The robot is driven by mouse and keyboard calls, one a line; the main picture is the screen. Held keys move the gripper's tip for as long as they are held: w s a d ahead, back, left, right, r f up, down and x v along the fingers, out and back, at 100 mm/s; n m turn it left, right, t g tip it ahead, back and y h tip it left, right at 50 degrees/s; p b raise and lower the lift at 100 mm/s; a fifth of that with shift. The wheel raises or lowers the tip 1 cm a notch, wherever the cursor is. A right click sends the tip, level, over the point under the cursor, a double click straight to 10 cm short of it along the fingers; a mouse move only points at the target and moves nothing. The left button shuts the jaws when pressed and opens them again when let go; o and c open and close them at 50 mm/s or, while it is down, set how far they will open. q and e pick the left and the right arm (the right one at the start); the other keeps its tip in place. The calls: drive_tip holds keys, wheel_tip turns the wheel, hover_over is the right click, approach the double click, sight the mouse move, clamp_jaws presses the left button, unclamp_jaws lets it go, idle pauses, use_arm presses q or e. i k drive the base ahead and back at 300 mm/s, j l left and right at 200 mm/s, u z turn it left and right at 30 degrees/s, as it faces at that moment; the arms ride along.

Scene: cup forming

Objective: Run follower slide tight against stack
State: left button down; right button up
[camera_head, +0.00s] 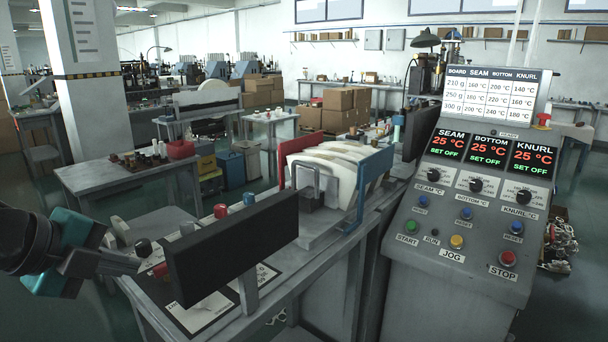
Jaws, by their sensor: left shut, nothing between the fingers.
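A stack of white curved paper blanks (345,158) stands on edge in a feeder on the machine table, between a red side plate (299,149) and a blue side frame (374,170). A grey block with a looped handle (314,187), which looks like the follower slide, is at the near face of the stack. I cannot tell whether it touches the blanks. My left gripper (138,263), with teal parts on its wrist, is shut and empty at the lower left, well apart from the slide. My right gripper is not in view.
A dark panel (232,247) on a post stands between my left gripper and the feeder. Red, blue and black knobs (221,211) line the table behind it. A control console (466,218) with displays and buttons stands at the right. Cardboard boxes (342,105) are farther back.

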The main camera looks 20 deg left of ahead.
sight(317, 190)
drive_tip(key=i+l, duration=0.15)
drive_tip(key=i, duration=0.45)
drive_tip(key=i+l, duration=0.2)
drive_tip(key=i, duration=0.35)
